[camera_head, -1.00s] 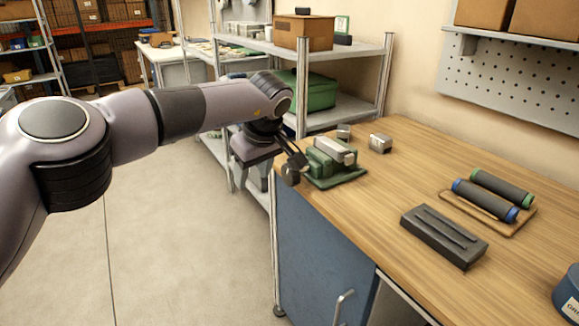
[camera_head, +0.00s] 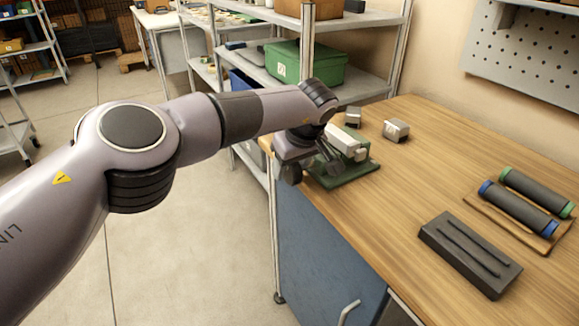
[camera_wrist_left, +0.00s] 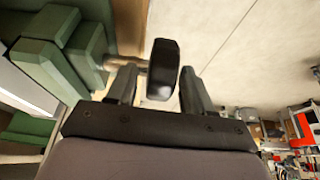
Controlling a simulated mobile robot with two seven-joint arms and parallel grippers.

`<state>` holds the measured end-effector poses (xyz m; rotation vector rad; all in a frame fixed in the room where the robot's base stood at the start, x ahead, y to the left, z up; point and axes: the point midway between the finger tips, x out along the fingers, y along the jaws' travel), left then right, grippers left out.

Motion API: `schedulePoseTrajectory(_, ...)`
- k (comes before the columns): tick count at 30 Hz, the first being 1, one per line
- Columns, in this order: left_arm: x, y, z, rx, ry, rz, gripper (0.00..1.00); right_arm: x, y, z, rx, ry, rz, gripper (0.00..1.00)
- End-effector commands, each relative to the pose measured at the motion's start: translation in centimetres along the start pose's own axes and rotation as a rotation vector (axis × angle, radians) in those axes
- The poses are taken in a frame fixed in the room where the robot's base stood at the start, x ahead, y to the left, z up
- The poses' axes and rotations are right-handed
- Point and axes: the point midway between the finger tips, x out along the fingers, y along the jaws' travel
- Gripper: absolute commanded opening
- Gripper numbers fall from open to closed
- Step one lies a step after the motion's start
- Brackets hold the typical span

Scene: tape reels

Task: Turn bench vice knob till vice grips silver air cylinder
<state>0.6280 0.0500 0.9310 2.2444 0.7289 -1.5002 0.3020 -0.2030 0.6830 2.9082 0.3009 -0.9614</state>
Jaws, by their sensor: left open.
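The silver air cylinder (camera_head: 349,143) appears as a pale block at the top of the vice, partly hidden by my arm. My left gripper (camera_head: 311,163) is at the knob side of the vice. In the left wrist view, my open left gripper (camera_wrist_left: 158,78) has one finger on each side of the knob (camera_wrist_left: 163,68), with a gap visible to its left. The green vice body (camera_wrist_left: 55,55) is at left. My right gripper is out of view.
Two small metal blocks (camera_head: 397,130) stand behind the vice. A dark tray with thin rods (camera_head: 470,255) and two rollers on a wooden board (camera_head: 480,205) lie to the right. Shelving with a green box (camera_head: 305,63) stands behind. The bench middle is clear.

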Motion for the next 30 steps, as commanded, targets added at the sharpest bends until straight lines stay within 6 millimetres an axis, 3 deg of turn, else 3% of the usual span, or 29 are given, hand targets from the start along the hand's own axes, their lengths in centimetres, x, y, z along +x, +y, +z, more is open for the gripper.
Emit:
schedulePoseTrajectory(4, 0.98, -0.02, 0.00, -0.001, 0.001, 0.000, 0.51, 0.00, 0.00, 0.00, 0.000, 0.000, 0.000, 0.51)
schedulePoseTrajectory(13, 1.20, -0.02, 0.00, 0.000, 0.001, 0.000, 0.51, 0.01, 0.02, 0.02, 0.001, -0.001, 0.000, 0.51)
schedulePoseTrajectory(14, 1.20, -0.02, 0.00, 0.000, 0.001, 0.000, 0.48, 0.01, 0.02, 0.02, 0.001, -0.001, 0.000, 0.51)
schedulePoseTrajectory(18, 1.19, -0.02, 0.00, 0.000, 0.000, 0.000, 0.02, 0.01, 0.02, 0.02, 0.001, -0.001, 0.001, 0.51)
schedulePoseTrajectory(30, 1.16, -0.03, 0.08, 0.004, 0.044, 0.000, 0.00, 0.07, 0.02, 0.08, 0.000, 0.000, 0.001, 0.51)
